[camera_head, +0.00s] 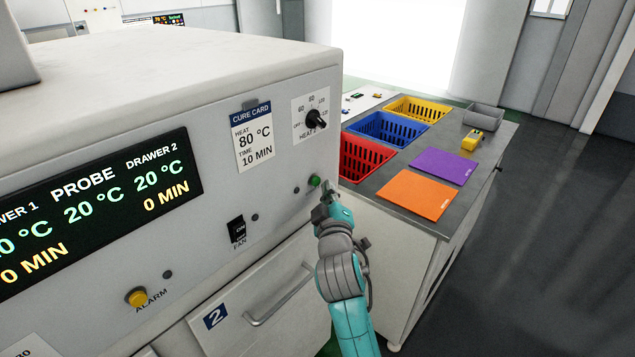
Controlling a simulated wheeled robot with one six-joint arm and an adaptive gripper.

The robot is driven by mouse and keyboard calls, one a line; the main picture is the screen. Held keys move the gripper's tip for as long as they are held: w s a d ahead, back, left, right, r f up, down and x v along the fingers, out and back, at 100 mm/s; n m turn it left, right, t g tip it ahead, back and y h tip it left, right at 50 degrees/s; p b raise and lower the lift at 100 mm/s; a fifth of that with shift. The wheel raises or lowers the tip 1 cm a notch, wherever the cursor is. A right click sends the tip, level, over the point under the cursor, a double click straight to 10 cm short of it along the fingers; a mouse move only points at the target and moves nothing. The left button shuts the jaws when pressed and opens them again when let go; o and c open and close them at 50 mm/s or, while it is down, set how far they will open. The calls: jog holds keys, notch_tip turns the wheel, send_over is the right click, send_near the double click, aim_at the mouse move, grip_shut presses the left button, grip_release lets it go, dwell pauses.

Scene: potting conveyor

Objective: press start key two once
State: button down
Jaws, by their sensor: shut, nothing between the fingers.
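A green round key (314,181) sits on the right end of the grey machine front, above the drawer marked 2 (262,312). Its label is too small and covered to read. A small dark lamp (296,190) is just left of it. My gripper (328,192) is shut and empty, just below and right of the green key in the picture. I cannot tell whether the tip touches the panel. The display (95,215) reads 20 °C and 0 MIN under DRAWER 2.
Nearby controls are a black FAN switch (237,230), a HEAT knob (316,119) and a yellow ALARM button (138,297). A bench (410,222) to the right bears red (366,160), blue and yellow baskets, mats, a yellow device (472,140) and a grey tray. The floor at right is clear.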

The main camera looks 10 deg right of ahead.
jog(key=shift+w+a, duration=0.1)
dwell(0.3)
jog(key=shift+w+a, duration=0.15)
jog(key=shift+w, duration=0.1)
jog(key=shift+w+a, duration=0.25)
jog(key=shift+w, duration=0.1)
dwell(0.9)
dwell(0.4)
jog(key=shift+s+d, duration=0.5)
jog(key=shift+s, duration=0.2)
jog(key=shift+s+d, duration=0.75)
jog(key=shift+s, duration=0.3)
jog(key=shift+s+d, duration=0.75)
jog(key=shift+s, duration=0.25)
